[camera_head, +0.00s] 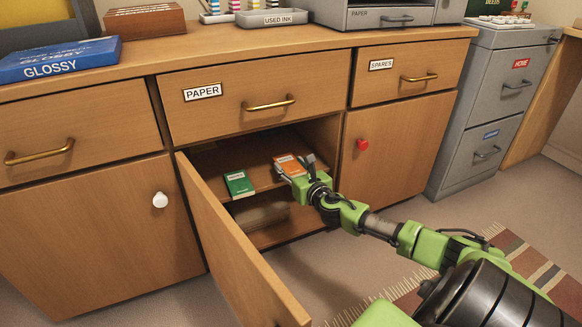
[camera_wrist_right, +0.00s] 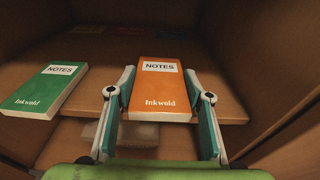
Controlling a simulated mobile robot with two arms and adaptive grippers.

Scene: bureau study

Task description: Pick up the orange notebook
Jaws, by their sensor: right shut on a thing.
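The orange notebook (camera_head: 287,164) lies on the shelf inside the open cabinet compartment below the PAPER drawer. In the right wrist view the orange notebook (camera_wrist_right: 159,86) reads NOTES and Inkwold. My right gripper (camera_head: 296,173) reaches into the compartment. In the right wrist view the right gripper (camera_wrist_right: 161,95) has one finger on each side of the orange notebook, shut on it near its front end. The gripper hides part of the notebook in the head view. My left gripper is not in view.
A green notebook (camera_head: 239,184), also in the right wrist view (camera_wrist_right: 46,88), lies left of the orange one. The open cabinet door (camera_head: 235,250) stands out at the left. A brown object (camera_head: 261,215) lies on the lower level. The compartment's right wall (camera_wrist_right: 268,80) is close to the gripper.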

